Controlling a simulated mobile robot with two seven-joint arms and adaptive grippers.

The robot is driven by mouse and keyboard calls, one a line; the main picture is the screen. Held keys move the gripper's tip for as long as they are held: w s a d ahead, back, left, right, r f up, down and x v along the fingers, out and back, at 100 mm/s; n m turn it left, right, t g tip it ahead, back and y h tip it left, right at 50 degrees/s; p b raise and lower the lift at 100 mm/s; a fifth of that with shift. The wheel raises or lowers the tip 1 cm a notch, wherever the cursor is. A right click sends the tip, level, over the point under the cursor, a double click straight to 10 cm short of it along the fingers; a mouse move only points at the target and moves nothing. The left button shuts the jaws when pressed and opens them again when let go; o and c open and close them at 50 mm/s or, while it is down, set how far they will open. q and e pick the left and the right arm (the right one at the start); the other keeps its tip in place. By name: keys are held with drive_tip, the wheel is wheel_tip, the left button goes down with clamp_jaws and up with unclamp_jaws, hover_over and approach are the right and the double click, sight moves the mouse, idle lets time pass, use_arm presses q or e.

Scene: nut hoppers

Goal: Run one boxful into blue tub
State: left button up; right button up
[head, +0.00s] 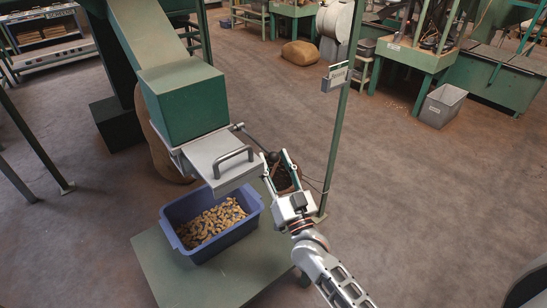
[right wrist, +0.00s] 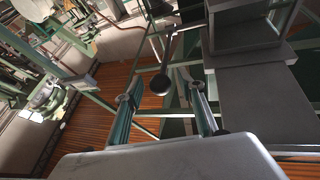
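The blue tub (head: 178,240) stands on a green table under the hopper, with a layer of tan nuts (head: 212,220) in it. The green hopper box (head: 183,105) has a grey metal outlet (head: 215,160) with a bar handle above the tub. A lever with a dark round knob (head: 272,157) sticks out from the outlet's right side. My right gripper (head: 276,168) is open at the knob. In the right wrist view the knob (right wrist: 161,84) shows between the two spread fingers (right wrist: 153,88); I cannot tell whether they touch it. My left gripper is out of view.
A green post (head: 341,120) with a small box stands just right of my right gripper. The green table (head: 225,272) has bare room in front of the tub. A grey bin (head: 441,105) and green benches stand at the back right. The floor at right is clear.

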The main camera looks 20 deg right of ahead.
drive_tip(key=shift+w+r, duration=0.25)
drive_tip(key=shift+w, duration=0.35)
